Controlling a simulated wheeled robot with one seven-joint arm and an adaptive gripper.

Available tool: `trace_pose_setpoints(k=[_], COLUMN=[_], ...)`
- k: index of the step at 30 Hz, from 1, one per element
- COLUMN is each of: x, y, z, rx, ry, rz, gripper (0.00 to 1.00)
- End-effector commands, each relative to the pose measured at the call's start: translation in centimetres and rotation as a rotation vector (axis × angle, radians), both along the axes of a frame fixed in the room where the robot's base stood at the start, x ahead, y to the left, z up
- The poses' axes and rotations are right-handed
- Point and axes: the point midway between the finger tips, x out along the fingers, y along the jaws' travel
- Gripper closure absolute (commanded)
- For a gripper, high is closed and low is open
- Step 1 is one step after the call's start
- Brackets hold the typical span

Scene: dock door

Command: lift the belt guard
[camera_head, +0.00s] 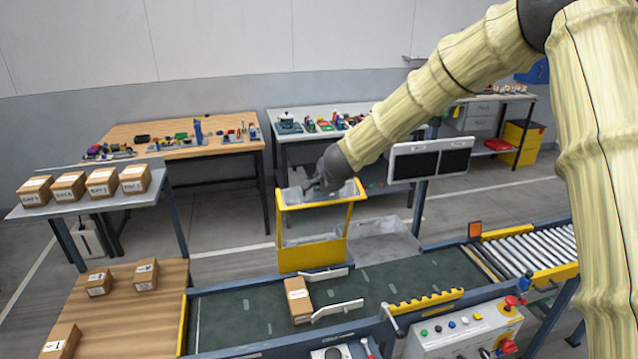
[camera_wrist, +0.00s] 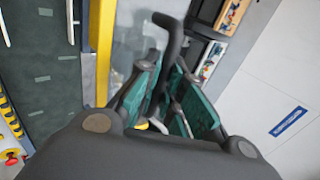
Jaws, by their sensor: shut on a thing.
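The belt guard, a yellow frame with clear panels (camera_head: 312,256), stands upright at the far edge of the dark green belt (camera_head: 240,309). In the wrist view, a yellow bar of its frame (camera_wrist: 103,45) runs beside a clear panel. My gripper (camera_head: 318,186) is at the top of the guard, partly hidden by my own wrist. In the wrist view, my gripper's green-padded fingers (camera_wrist: 165,98) are shut on a dark curved handle (camera_wrist: 172,45). Whether the guard's lower edge touches the conveyor frame cannot be told.
A cardboard box (camera_head: 298,300) sits on the belt between pale guide rails. A control box (camera_head: 465,334) stands at the front right, with rollers (camera_head: 530,252) behind it. A wooden table with boxes (camera_head: 112,318) is at left. A monitor panel (camera_head: 431,160) stands right of the guard.

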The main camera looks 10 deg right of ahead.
Motion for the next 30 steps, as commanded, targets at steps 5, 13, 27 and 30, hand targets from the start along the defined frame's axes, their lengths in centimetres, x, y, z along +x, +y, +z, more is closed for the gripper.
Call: trace_pose_setpoints(k=[5,13,27,30], x=[-0.17,-0.19,-0.12,-0.25], y=[-0.10,-0.24,-0.28,-0.27], z=[-0.28,-0.30,-0.17,0.03], rx=[-0.001,-0.001,0.000,0.000], ry=[0.008,0.008,0.006,0.005], rz=[0.003,0.001,-0.001,-0.001], gripper=[1.00,0.89,0.68,0.68])
